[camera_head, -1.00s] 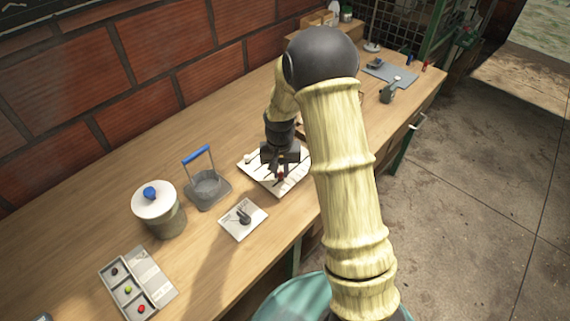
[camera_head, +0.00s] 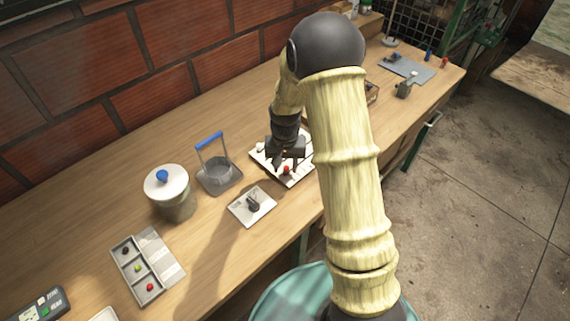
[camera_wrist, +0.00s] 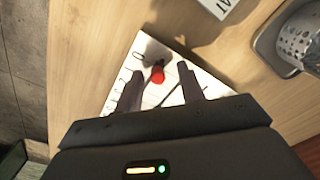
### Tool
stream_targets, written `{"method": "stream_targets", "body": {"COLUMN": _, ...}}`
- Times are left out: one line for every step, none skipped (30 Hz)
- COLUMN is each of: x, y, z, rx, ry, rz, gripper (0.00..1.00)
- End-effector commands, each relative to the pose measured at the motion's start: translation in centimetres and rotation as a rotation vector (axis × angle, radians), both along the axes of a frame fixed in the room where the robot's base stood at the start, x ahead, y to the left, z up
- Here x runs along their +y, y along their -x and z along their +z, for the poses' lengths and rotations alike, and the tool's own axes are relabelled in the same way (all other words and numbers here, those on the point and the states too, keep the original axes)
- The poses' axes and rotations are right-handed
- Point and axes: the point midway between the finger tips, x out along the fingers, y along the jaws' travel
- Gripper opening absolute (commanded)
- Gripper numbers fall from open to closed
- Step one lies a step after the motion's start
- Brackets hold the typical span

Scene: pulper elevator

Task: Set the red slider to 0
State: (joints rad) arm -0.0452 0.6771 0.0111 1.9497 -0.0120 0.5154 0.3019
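The red slider (camera_wrist: 157,74) is a small red knob on a white panel (camera_wrist: 205,82) with dark slots and small marks along one edge. In the head view the red slider (camera_head: 286,170) shows just below my gripper (camera_head: 287,163), near the panel's front edge. In the wrist view my gripper (camera_wrist: 160,72) is open, with its two dark fingers apart and the knob between their tips, touching neither that I can see. My arm hides part of the panel's right side in the head view.
A small plate with a dark knob (camera_head: 253,204) lies left of the panel. A metal strainer with a blue handle (camera_head: 217,172), a lidded pot (camera_head: 172,195) and a tray with colored buttons (camera_head: 138,269) stand further left. The brick wall (camera_head: 150,90) runs behind the table.

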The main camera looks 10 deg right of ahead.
Motion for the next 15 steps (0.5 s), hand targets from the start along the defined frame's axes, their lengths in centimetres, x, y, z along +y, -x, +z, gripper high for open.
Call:
{"method": "stream_targets", "body": {"x": 0.0, "y": 0.0, "z": 0.0, "rx": 0.0, "ry": 0.0, "rz": 0.0, "gripper": 0.39}}
{"method": "stream_targets", "body": {"x": 0.0, "y": 0.0, "z": 0.0, "rx": 0.0, "ry": 0.0, "rz": 0.0, "gripper": 0.39}}
{"method": "stream_targets", "body": {"x": 0.0, "y": 0.0, "z": 0.1, "rx": -0.001, "ry": 0.0, "rz": 0.0, "gripper": 0.39}}
{"method": "stream_targets", "body": {"x": 0.0, "y": 0.0, "z": 0.1, "rx": -0.001, "ry": 0.0, "rz": 0.0, "gripper": 0.39}}
{"method": "stream_targets", "body": {"x": 0.0, "y": -0.1, "z": 0.3, "rx": -0.002, "ry": 0.0, "rz": 0.001, "gripper": 0.39}}
{"method": "stream_targets", "body": {"x": 0.0, "y": -0.1, "z": 0.5, "rx": -0.003, "ry": 0.001, "rz": 0.001, "gripper": 0.39}}
{"method": "stream_targets", "body": {"x": 0.0, "y": -0.1, "z": 0.8, "rx": -0.003, "ry": 0.001, "rz": 0.001, "gripper": 0.39}}
{"method": "stream_targets", "body": {"x": 0.0, "y": -0.1, "z": 1.1, "rx": -0.003, "ry": 0.001, "rz": 0.001, "gripper": 0.39}}
{"method": "stream_targets", "body": {"x": 0.0, "y": -0.1, "z": 1.6, "rx": -0.003, "ry": 0.001, "rz": 0.001, "gripper": 0.39}}
{"method": "stream_targets", "body": {"x": 0.0, "y": -0.1, "z": 2.0, "rx": -0.004, "ry": 0.001, "rz": 0.001, "gripper": 0.39}}
{"method": "stream_targets", "body": {"x": 0.0, "y": -0.1, "z": 2.5, "rx": -0.005, "ry": 0.0, "rz": 0.001, "gripper": 0.39}}
{"method": "stream_targets", "body": {"x": 0.0, "y": -0.1, "z": 3.2, "rx": -0.004, "ry": 0.001, "rz": 0.001, "gripper": 0.39}}
{"method": "stream_targets", "body": {"x": 0.0, "y": -0.1, "z": 3.8, "rx": -0.006, "ry": 0.0, "rz": 0.001, "gripper": 0.39}}
{"method": "stream_targets", "body": {"x": 0.0, "y": -0.1, "z": 4.3, "rx": -0.005, "ry": 0.0, "rz": 0.001, "gripper": 0.39}}
{"method": "stream_targets", "body": {"x": 0.0, "y": -0.2, "z": 5.2, "rx": -0.006, "ry": 0.0, "rz": 0.001, "gripper": 0.39}}
